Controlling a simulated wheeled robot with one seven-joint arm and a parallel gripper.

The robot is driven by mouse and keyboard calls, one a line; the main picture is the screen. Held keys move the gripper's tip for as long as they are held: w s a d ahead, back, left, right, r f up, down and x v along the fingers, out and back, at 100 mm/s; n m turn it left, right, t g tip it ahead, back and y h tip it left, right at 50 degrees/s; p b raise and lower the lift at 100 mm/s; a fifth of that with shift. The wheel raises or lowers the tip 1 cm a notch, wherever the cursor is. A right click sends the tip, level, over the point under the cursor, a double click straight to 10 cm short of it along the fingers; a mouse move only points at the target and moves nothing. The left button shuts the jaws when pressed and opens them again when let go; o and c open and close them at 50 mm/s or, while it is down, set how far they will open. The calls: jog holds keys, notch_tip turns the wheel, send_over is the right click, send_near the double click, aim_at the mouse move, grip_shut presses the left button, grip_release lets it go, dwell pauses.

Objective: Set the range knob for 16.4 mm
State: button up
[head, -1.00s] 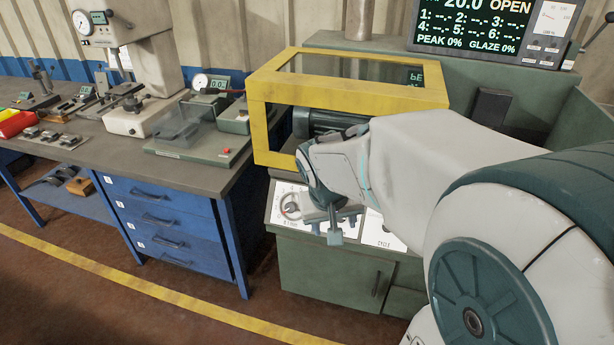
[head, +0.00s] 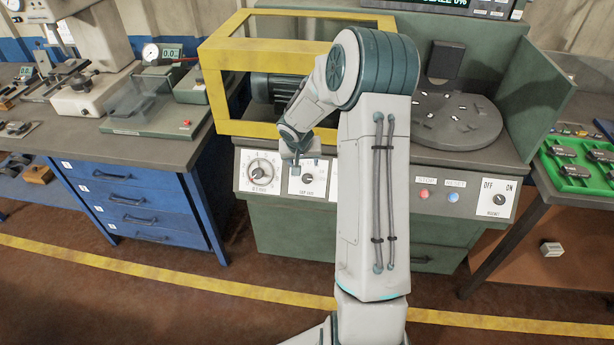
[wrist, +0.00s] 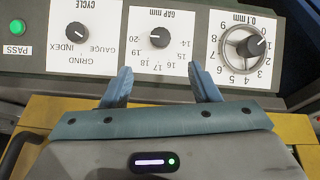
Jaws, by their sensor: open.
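The range knob, marked GAP mm, is a small black knob (wrist: 159,37) on a white plate with numbers 14 to 20, upside down in the wrist view. Its pale mark faces left, towards the 20 side; the exact setting is hard to read. In the head view the knob (head: 308,179) shows just below my gripper (head: 299,160). In the wrist view my gripper (wrist: 161,71) is open and empty, its fingers apart below the knob and not touching it. The 0.1 mm dial (wrist: 243,46), numbered with a round handle, is right of it there.
The CYCLE knob (wrist: 76,32) and a green PASS light (wrist: 17,27) are also in the wrist view. A yellow guard frame (head: 224,93) stands above the panel. Red (head: 424,194) and blue (head: 453,196) buttons and an OFF/ON switch (head: 499,199) are to the right.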

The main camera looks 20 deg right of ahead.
aim_at(307, 178)
jog(key=p+x, duration=0.1)
jog(key=x, duration=1.2)
jog(key=c, duration=1)
